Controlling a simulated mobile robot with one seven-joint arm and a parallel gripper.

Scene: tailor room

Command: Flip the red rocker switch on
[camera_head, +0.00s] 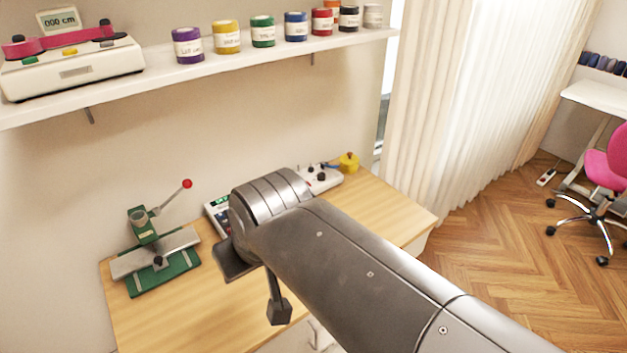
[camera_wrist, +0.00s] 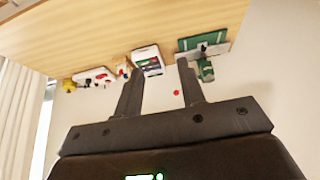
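I cannot clearly make out the red rocker switch in either view. A white control box (camera_head: 320,180) with dark knobs stands at the back of the wooden table, partly hidden by my arm. It also shows in the wrist view (camera_wrist: 97,76), upside down, with small dark and reddish details too small to tell apart. A second white-and-dark panel (camera_head: 217,208) is mostly hidden behind my arm; in the wrist view this panel (camera_wrist: 147,58) shows beyond the fingers. My gripper (camera_wrist: 160,74) is open and empty, with its fingers apart, above the table and touching nothing.
A green press (camera_head: 160,262) with a red-balled lever (camera_head: 187,184) stands on the table's left. A yellow item (camera_head: 349,162) is beside the control box. A shelf (camera_head: 200,68) with spools and a measuring device runs above. The table's front (camera_head: 190,315) is clear.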

